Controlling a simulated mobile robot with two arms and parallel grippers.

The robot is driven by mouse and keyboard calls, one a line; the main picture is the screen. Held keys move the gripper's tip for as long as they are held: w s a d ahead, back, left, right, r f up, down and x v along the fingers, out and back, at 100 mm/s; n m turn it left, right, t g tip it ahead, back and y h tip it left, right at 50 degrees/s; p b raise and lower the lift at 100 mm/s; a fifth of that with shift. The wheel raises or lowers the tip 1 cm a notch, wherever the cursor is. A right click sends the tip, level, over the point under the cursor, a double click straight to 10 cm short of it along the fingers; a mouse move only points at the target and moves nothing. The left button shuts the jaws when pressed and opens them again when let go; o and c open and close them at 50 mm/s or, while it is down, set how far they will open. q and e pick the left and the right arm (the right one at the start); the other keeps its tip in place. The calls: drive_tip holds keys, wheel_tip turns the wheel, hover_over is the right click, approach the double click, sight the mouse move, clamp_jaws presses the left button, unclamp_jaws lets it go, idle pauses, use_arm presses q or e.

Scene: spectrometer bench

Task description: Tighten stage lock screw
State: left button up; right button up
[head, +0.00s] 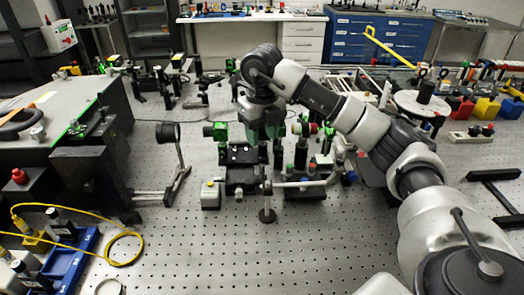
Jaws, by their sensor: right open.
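A black stage (242,168) stands on the perforated bench near the middle of the head view. Its lock screw is too small to tell apart from the other knobs and fittings. My right gripper (264,153) hangs down over the right edge of the stage and covers part of it. It is open, and its fingertips are dark and hard to make out against the mounts behind. I cannot tell whether it touches anything. My left gripper is out of view.
A round lens mount (168,133) stands left of the stage. A blue tray (75,262) and yellow cable (124,250) lie at lower left. The front middle of the bench is clear.

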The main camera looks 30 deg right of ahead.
sight(262, 158)
wheel_tip(262, 158, up, 4)
idle(0.6)
